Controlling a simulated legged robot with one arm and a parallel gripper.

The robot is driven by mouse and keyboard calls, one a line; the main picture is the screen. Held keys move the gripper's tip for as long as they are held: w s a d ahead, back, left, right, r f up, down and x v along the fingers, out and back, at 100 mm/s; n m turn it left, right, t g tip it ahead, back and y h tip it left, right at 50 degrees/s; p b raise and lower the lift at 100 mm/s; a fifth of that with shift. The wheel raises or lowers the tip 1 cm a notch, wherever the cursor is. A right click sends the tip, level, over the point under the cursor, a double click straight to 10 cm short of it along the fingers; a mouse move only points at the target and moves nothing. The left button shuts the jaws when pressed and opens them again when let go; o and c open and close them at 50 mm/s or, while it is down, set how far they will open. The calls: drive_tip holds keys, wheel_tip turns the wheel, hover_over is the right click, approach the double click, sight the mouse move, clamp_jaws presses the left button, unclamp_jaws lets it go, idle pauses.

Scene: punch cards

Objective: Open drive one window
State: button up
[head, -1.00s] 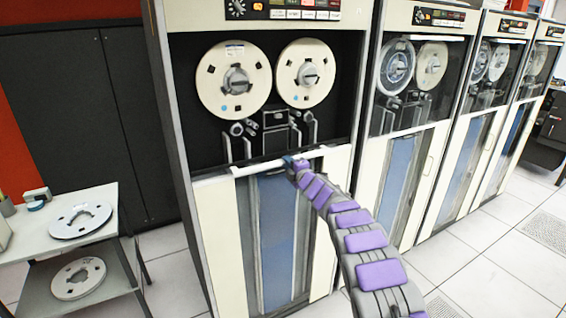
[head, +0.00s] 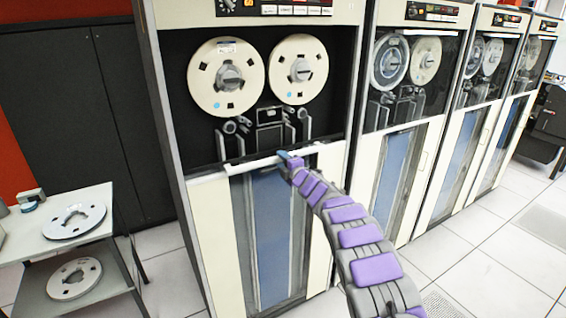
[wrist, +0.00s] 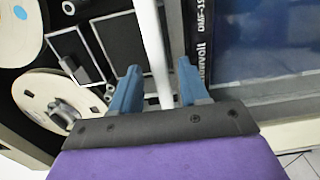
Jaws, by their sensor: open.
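The nearest tape drive (head: 205,230) stands in front of me with two cream tape reels in its upper bay, a left reel (head: 226,77) and a right reel (head: 298,71). A white horizontal bar (head: 250,163) crosses the drive below the reels, at the top of the lower blue panel. My gripper (head: 284,155) is at this bar, right of its middle. In the wrist view my gripper (wrist: 157,85) is open, with one blue finger on each side of the white bar (wrist: 152,45). A gap shows between the bar and the fingers. The reel bay looks uncovered.
More tape drives (head: 410,140) stand in a row to the right, their reels behind glass. A small table (head: 90,235) with tape reels stands at the left, before a dark cabinet (head: 65,110). Tiled floor (head: 480,260) is free at the right.

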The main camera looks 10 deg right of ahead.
drive_tip(key=d+v, duration=0.1)
drive_tip(key=v, duration=1.6)
drive_tip(key=shift+p, duration=0.45)
drive_tip(key=shift+w, duration=0.2)
drive_tip(key=s+d+r+m+g+h, duration=0.2)
drive_tip(key=s+d+r+m+h, duration=0.25)
drive_tip(key=d+m+h, duration=0.2)
drive_tip(key=s+m+g+h, duration=0.4)
drive_tip(key=s+m+g, duration=0.3)
drive_tip(key=s, duration=0.8)
drive_tip(key=s+a+f+m+g+y, duration=0.1)
drive_tip(key=s+a, duration=0.4)
drive_tip(key=s, duration=0.8)
drive_tip(key=s+a+f+m+g+y, duration=0.2)
drive_tip(key=s+a+f+m+g, duration=0.1)
drive_tip(key=s, duration=1)
drive_tip(key=s+a+f+m+g+y, duration=0.2)
drive_tip(key=s+a+m+g, duration=0.2)
drive_tip(key=s+a, duration=0.5)
drive_tip(key=s+g, duration=0.2)
drive_tip(key=s, duration=0.2)
drive_tip(key=shift+s+a, duration=0.25)
drive_tip(key=shift+s, duration=0.05)
